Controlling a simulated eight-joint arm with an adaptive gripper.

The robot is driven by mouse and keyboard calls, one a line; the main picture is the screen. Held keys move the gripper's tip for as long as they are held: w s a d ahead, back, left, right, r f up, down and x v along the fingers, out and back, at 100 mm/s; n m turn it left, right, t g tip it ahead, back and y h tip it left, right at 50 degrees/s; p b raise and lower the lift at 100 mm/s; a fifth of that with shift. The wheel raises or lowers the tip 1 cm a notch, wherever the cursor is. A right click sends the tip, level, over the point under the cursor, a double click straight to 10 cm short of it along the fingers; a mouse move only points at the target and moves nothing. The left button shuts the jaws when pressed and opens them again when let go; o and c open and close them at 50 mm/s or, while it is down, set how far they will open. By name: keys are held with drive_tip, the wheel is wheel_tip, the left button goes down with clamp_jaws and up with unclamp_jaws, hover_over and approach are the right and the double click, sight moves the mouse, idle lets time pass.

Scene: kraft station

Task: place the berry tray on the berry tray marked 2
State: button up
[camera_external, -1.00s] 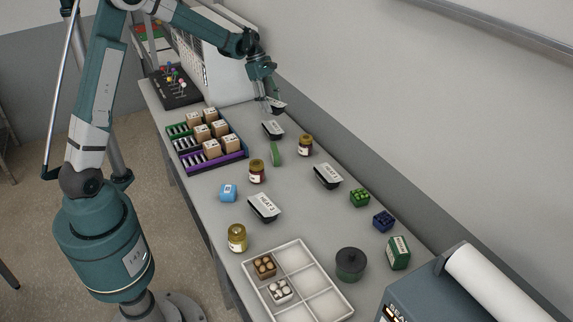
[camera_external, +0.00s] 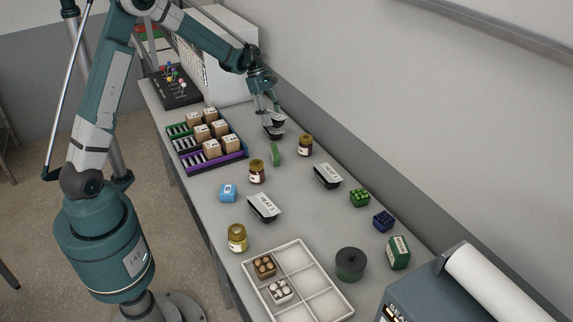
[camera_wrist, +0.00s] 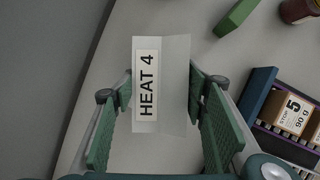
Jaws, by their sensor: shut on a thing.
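My gripper (camera_external: 270,111) is shut on a black tray with a pale lid (camera_external: 276,118), near the far end of the bench. In the wrist view the lid (camera_wrist: 174,85) reads HEAT 4 and lies between my two green fingers (camera_wrist: 160,108). Directly below it in the external view is another dark tray (camera_external: 274,132) on the bench. Its marking is hidden, and I cannot tell whether the two trays touch. A similar tray marked HEAT 3 (camera_external: 264,206) lies nearer the front. Another labelled tray (camera_external: 328,175) lies to the right; its number is unclear. I see no legible mark 2.
A green block (camera_external: 276,154), dark red jars (camera_external: 305,145) (camera_external: 257,172) and a rack of brown boxes (camera_external: 240,153) stand near the gripper. Green (camera_external: 360,198) and blue (camera_external: 383,221) punnets are at right. A white compartment tray (camera_external: 318,280) is in front. Bare bench lies between these.

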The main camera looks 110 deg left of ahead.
drive_tip(key=shift+f, duration=0.95)
drive_tip(key=shift+f, duration=0.15)
drive_tip(key=o, duration=0.9)
drive_tip(key=shift+o, duration=0.2)
drive_tip(key=v, duration=1.2)
drive_tip(key=shift+r+p, duration=0.2)
drive_tip(key=shift+p, duration=0.1)
